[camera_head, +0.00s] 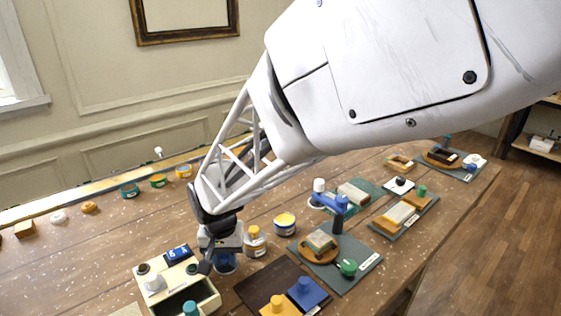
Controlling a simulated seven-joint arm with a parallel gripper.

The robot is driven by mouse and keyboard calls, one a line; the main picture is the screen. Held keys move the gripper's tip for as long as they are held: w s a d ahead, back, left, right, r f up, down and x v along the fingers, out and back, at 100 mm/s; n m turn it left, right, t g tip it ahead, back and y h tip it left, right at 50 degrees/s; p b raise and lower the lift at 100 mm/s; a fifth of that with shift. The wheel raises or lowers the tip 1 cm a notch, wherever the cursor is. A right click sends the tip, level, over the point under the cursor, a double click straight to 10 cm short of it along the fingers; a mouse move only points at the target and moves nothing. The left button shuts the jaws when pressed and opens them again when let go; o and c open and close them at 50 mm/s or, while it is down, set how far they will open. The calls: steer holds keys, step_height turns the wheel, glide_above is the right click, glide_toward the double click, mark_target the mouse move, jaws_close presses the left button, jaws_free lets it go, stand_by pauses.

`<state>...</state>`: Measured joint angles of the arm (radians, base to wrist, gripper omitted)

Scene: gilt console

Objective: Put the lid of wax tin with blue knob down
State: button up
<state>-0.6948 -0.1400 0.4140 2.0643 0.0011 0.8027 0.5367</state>
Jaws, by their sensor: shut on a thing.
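My gripper (222,248) points down over the table at the lower middle left of the head view. It is shut on the lid of the wax tin with blue knob, and its fingers hide most of the lid and its knob. A blue and white tin (225,264) shows directly below the fingers. I cannot tell whether the lid touches this tin or is just above it.
A yellow-topped jar (255,242) stands close to the right of my gripper, with a yellow-lidded tin (285,224) beyond. A cream box with an open drawer (190,298) stands close at the left.

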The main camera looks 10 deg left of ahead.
mark_target(226, 255)
steer(key=shift+f, duration=0.5)
steer(key=shift+f, duration=0.15)
steer(key=o, duration=0.9)
steer(key=shift+r, duration=0.2)
step_height(226, 255, up, 12)
steer(key=shift+d, duration=0.1)
stand_by(0.5)
